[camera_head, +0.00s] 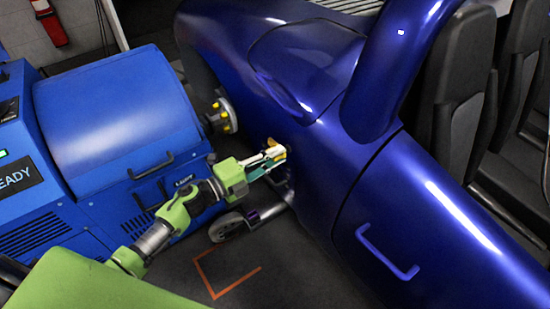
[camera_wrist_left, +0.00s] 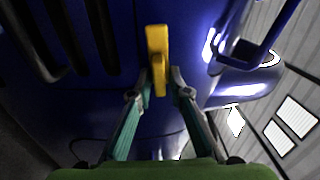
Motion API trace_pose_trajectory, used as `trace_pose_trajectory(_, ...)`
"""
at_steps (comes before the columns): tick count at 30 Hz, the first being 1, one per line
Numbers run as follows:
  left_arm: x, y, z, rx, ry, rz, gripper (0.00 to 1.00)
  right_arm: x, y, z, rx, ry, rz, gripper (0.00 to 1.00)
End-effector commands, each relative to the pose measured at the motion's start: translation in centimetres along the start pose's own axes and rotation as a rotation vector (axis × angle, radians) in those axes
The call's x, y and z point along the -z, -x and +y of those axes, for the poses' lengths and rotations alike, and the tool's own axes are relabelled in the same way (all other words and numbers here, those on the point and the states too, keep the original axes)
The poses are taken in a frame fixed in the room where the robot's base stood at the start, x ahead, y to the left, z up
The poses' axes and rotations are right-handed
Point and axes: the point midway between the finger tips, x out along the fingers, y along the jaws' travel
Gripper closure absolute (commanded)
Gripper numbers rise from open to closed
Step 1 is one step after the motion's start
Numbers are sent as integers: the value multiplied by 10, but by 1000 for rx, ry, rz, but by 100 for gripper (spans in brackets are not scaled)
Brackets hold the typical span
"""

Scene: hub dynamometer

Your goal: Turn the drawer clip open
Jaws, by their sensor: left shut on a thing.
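The yellow clip (camera_wrist_left: 157,48) stands out from a dark blue surface in the left wrist view, its long side running up and down in the picture. In the head view its yellow end (camera_head: 278,152) shows beside the blue car body. My left gripper (camera_wrist_left: 160,84) is shut on the clip's lower part, with a finger on each side. In the head view my left gripper (camera_head: 268,163) reaches in from the left, close to the car's side. The drawer itself cannot be made out. My right gripper is not in view.
The glossy blue car body (camera_head: 440,225) fills the right side, with a handle (camera_head: 388,255) on its panel. A blue dynamometer unit (camera_head: 118,115) stands at left. A hub (camera_head: 222,115) and a small wheel (camera_head: 228,228) are near my gripper. Open floor (camera_head: 290,265) lies below.

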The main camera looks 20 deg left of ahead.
Motion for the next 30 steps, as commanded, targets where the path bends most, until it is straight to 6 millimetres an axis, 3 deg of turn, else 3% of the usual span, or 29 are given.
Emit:
trace_pose_trajectory(7, 1, 1, 2, -3, -66, 1, 100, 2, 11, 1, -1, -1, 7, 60)
trace_pose_trajectory(22, 1, 1, 2, -4, -83, 1, 100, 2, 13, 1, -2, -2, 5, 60)
trace_pose_trajectory(23, 1, 1, 2, -4, -83, 1, 74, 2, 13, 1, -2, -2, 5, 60)
trace_pose_trajectory(30, 0, 0, 1, -2, -81, 1, 74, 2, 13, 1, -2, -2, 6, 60)
